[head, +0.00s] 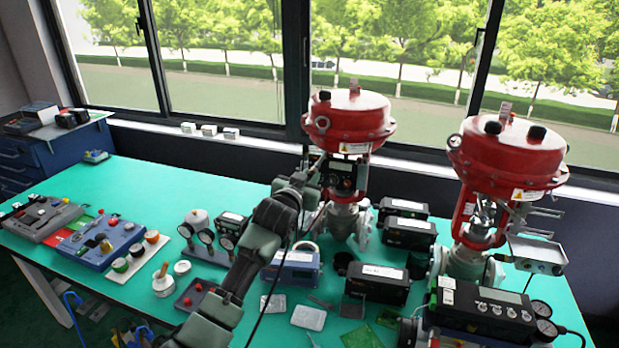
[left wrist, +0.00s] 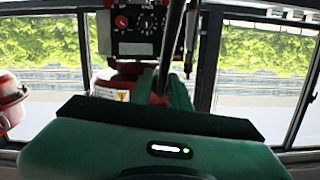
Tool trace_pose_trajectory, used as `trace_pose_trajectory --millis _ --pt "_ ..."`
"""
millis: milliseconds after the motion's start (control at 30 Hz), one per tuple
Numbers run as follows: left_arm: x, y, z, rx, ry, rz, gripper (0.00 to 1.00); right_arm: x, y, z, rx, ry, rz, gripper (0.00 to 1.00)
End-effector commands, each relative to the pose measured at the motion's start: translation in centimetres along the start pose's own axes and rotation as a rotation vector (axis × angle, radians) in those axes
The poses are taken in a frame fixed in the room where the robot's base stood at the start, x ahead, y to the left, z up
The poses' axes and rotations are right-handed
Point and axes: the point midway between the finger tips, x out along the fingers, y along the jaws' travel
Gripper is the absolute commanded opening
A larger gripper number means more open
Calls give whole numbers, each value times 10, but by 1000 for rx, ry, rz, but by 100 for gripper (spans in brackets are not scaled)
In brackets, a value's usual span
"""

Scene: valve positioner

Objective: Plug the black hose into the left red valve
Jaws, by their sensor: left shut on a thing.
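The left red valve (head: 350,125) stands upright at the back of the green table, with a dark positioner box (head: 341,178) below its red dome. My left gripper (head: 312,182) is beside this box, on its left. It is shut on the black hose (head: 268,302), which trails down along my arm. In the left wrist view the hose (left wrist: 172,45) rises from the gripper in front of the positioner box (left wrist: 138,28). The hose tip and any port are too small or hidden, so I cannot tell whether they touch. My right gripper is out of view.
A second red valve (head: 508,165) stands to the right. Several black positioner units (head: 376,283) and small parts lie between and in front. Gauges (head: 207,237) and control boxes (head: 100,240) fill the left. The green table (head: 165,180) has bare room at the back left.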

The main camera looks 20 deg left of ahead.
Motion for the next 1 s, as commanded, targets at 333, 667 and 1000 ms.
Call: trace_pose_trajectory --millis 333,667,1000 --pt "3 0 0 0 1 0 0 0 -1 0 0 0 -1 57" --pt "8 0 -1 0 1 0 0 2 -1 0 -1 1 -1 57" --pt "10 0 -2 0 1 0 43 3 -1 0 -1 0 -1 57"
